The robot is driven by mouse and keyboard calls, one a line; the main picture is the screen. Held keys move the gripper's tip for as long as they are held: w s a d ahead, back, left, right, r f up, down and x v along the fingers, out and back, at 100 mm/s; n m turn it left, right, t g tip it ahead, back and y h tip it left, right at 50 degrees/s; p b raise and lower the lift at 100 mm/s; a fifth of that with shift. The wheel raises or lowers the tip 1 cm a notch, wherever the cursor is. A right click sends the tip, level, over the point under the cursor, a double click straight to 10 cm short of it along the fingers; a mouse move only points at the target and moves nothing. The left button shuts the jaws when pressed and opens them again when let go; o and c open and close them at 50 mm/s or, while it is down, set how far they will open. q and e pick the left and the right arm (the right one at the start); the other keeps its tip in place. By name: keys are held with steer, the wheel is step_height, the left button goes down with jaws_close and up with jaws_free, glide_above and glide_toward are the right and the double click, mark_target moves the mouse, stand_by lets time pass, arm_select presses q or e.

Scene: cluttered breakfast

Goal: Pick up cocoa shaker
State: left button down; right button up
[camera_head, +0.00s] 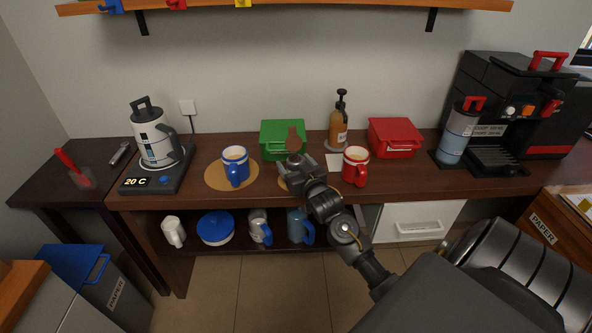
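A small brown object with a narrow top, which looks like the cocoa shaker (293,141), shows in the head view in front of the green box (272,146). My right gripper (295,158) reaches over the counter from the lower right, and its tip meets the lower part of the brown object in the picture. The gripper and wrist hide the shaker's lower part, so I cannot tell whether the fingers are closed on it or whether it touches the counter. My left gripper is not in view.
A blue mug (235,166) stands left of my gripper and a red mug (355,165) close on its right. Behind are a pump bottle (339,124) and a red box (394,138). A kettle (155,139) stands left, a coffee machine (515,105) right. A shelf (290,4) hangs above.

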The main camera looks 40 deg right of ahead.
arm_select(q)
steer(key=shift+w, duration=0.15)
arm_select(e)
steer(key=c, duration=1.1)
steer(key=shift+o, duration=0.2)
steer(key=shift+r, duration=0.1)
